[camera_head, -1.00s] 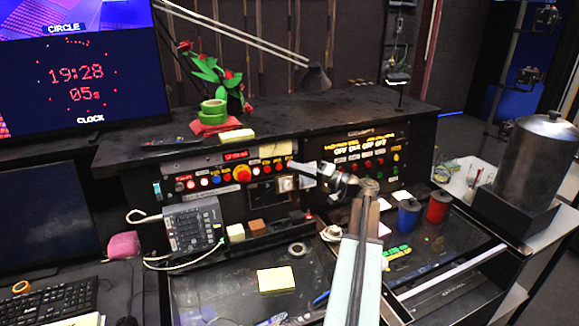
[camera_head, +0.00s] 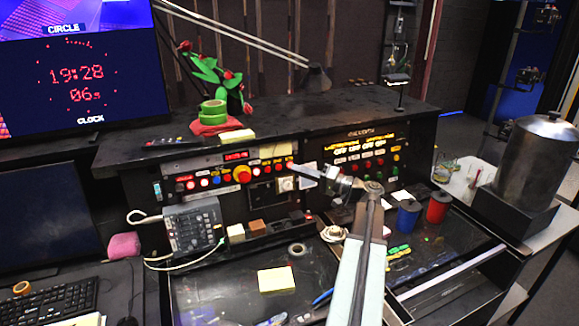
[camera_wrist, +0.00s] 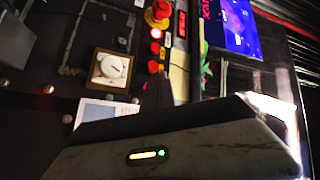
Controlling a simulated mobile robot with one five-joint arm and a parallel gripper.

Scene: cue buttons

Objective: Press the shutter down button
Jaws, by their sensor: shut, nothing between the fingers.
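A control panel (camera_head: 200,171) on the desk carries a row of small red, white and blue buttons and a larger red mushroom button (camera_head: 242,174). A second panel (camera_head: 360,160) to its right has red, green and yellow buttons under lit labels. I cannot read which button is the shutter down one. My gripper (camera_head: 291,166) is shut and empty, in front of the left panel's right end. Whether it touches the panel I cannot tell.
A white dial in a yellowish frame (camera_wrist: 112,70) lies close to the jaw. A grey control box (camera_head: 192,228), a tape roll (camera_head: 297,249), yellow notes (camera_head: 276,279) and blue and red spools (camera_head: 438,207) are on the desk. Green tape (camera_head: 213,113) sits on the shelf above.

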